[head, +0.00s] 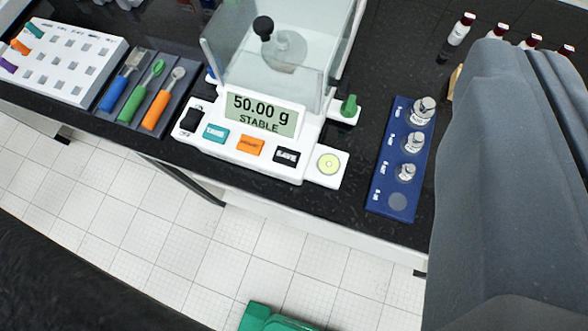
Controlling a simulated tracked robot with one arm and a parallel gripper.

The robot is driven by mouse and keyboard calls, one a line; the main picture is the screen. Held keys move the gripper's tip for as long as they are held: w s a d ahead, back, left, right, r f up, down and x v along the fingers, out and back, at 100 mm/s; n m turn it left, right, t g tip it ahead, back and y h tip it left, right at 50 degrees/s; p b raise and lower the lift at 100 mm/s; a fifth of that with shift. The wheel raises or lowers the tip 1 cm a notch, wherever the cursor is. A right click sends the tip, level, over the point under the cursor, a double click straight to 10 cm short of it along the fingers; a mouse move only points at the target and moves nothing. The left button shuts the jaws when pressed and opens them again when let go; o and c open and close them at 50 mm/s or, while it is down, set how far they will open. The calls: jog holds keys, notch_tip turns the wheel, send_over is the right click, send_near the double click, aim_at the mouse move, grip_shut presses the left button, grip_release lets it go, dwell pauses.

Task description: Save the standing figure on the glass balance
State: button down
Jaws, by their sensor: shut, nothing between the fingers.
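The glass balance (245,150) stands on the black bench in the upper middle. Its display (262,114) reads "50.00 g" and "STABLE". A black button (286,156) on its front looks labelled SAVE, right of an orange button (250,145) and a teal button (215,133). Inside the glass chamber a round pan (290,52) shows, with a dark knob in front of or above it. My gripper (526,52), large and grey at the right edge, looks shut and empty. It is well right of the buttons, apart from the balance.
A blue weight tray (376,190) with several metal weights lies between balance and gripper. Red-capped vials (460,30) stand at the back right. A tool tray (118,112) and white rack (85,85) lie left. A green object (268,318) shows at the bottom, below the bench edge.

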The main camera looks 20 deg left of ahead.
jog(key=w+a+f+n+g+p, duration=0.1)
jog(key=w+a+f, duration=0.25)
jog(key=f, duration=0.25)
jog(key=w+a+f+n+g+p, duration=0.1)
jog(key=w+a+f+g+p, duration=0.2)
jog(key=f, duration=0.4)
jog(key=n+h+p, duration=0.2)
send_over(282, 162)
notch_tip(282, 162, down, 13)
jog(key=shift+w+f+g, duration=0.1)
jog(key=shift+f+g, duration=0.15)
jog(key=shift+g, duration=0.05)
jog(key=shift+f+b, duration=2.05)
jog(key=shift+f, duration=2.35)
jog(key=shift+f, duration=0.1)
jog(key=shift+f+b, duration=0.25)
jog(key=shift+b, duration=0.05)
